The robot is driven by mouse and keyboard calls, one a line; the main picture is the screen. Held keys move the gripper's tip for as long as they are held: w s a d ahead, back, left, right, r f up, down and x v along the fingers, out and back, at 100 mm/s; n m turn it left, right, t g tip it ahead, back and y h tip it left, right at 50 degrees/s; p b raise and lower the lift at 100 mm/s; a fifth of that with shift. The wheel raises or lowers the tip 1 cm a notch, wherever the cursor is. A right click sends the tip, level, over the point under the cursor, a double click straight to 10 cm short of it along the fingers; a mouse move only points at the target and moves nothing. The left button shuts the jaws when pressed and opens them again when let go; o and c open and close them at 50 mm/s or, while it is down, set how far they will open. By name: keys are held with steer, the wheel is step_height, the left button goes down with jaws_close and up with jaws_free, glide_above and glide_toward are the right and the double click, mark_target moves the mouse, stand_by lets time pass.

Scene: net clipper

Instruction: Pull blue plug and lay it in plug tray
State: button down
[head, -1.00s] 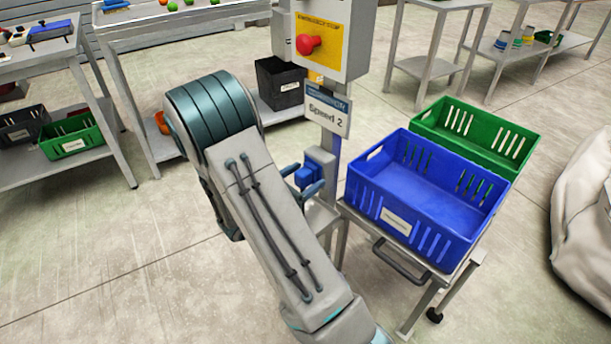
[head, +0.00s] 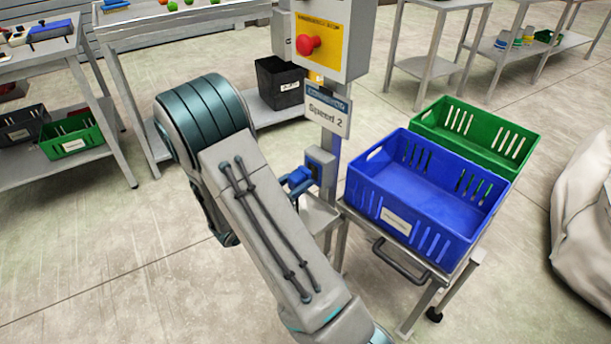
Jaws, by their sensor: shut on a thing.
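The blue plug (head: 296,177) is by the post in the head view, just left of the grey socket box (head: 321,163). My arm also hides most of the gripper.
A post carries a red emergency stop button (head: 308,44) and a "Speed 2" sign (head: 327,112) above the socket. A blue crate (head: 440,235) stands on a cart to the right, with a green crate (head: 520,155) behind. A black bin (head: 280,85) is behind.

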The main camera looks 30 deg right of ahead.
mark_target(291, 186)
steer(key=shift+v, duration=1.95)
steer(key=shift+x, duration=0.75)
steer(key=shift+f, duration=0.15)
step_height(291, 186, down, 10)
steer(key=b, duration=0.6)
steer(key=shift+d, duration=0.1)
steer(key=shift+x, duration=2.4)
steer(key=shift+r, duration=0.2)
